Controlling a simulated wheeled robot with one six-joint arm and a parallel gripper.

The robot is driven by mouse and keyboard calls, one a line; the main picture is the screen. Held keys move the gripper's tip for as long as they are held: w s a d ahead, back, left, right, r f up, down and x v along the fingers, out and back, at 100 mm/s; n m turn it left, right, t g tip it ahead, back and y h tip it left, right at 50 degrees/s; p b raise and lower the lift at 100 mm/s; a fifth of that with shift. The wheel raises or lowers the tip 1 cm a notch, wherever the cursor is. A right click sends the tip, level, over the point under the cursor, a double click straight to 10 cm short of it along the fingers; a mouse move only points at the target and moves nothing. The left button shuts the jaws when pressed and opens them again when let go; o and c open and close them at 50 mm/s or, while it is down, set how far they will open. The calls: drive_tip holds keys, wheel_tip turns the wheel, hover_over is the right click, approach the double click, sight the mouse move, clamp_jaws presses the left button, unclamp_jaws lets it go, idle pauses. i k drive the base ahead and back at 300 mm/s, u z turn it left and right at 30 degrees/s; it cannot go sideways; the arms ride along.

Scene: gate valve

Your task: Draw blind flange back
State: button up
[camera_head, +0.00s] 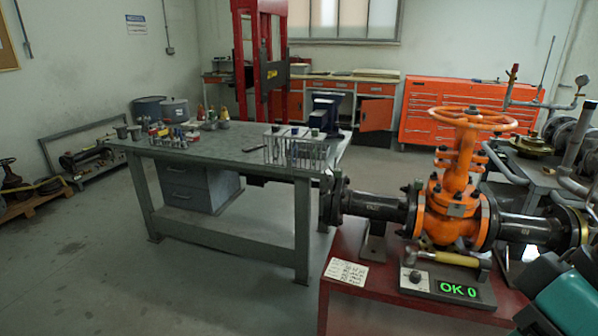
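An orange gate valve (452,210) with an orange handwheel (472,118) sits on a dark red stand (345,310) at the right. Dark pipe spools run from both its sides. The left spool (375,206) ends in a dark bolted flange (337,200). The right spool (525,229) ends in a flange with a brass-coloured rim (578,228), partly cut off by the picture edge. I cannot tell which end plate is the blind flange, or whether there is a gap behind either. My gripper is not in view.
A yellow-handled tool (450,259) lies in front of the valve, above a box with a green "OK 0" display (458,289). A grey workbench (225,145) with tools stands left of the valve. A teal object (570,300) fills the lower right corner.

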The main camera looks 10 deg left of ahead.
sight(331, 181)
drive_tip(key=u, duration=0.35)
drive_tip(key=k, duration=0.45)
drive_tip(key=u, duration=1.4)
drive_tip(key=i, duration=2.1)
drive_tip(key=z, duration=0.5)
drive_tip(key=i, duration=0.65)
drive_tip(key=z, duration=1.15)
drive_tip(key=i, duration=0.45)
drive_tip(key=z, duration=0.4)
